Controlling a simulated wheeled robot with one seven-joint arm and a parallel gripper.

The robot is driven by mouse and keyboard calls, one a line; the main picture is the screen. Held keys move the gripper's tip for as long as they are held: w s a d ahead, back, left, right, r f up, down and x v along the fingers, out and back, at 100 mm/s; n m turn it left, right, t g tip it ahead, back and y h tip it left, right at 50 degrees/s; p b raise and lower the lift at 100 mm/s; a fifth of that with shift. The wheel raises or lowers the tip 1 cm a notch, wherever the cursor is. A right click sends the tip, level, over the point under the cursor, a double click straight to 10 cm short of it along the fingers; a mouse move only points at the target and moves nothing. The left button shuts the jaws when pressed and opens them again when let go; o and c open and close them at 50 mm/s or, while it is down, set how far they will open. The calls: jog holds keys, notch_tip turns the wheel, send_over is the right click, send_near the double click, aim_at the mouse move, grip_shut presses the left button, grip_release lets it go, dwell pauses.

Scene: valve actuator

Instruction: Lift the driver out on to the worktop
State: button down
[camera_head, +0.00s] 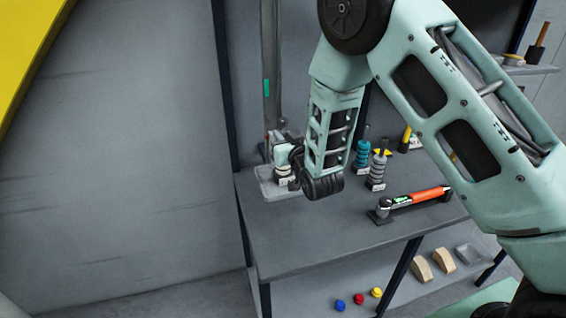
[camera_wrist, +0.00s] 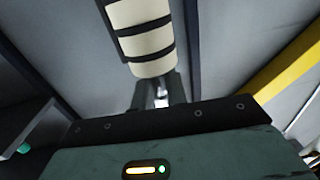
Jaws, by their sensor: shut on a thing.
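A cream cylinder with dark bands, which looks like the driver, fills the upper middle of the wrist view (camera_wrist: 146,40). My gripper (camera_wrist: 161,92) is shut on it, with the two dark fingers at its near end. In the head view my gripper (camera_head: 279,146) is at the back left of the worktop (camera_head: 300,235), over a pale grey tray (camera_head: 268,189). The cream, banded part (camera_head: 285,171) shows just below the gripper, partly hidden by my wrist. I cannot tell whether it touches the tray.
Ringed teal (camera_head: 361,154) and grey (camera_head: 377,170) pieces stand at the back. An orange-handled tool (camera_head: 425,195) lies to the right on a dark support. A grey upright (camera_head: 269,70) rises behind my gripper. The worktop's front left is clear.

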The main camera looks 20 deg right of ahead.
jog(key=shift+r, duration=0.2)
dwell(0.3)
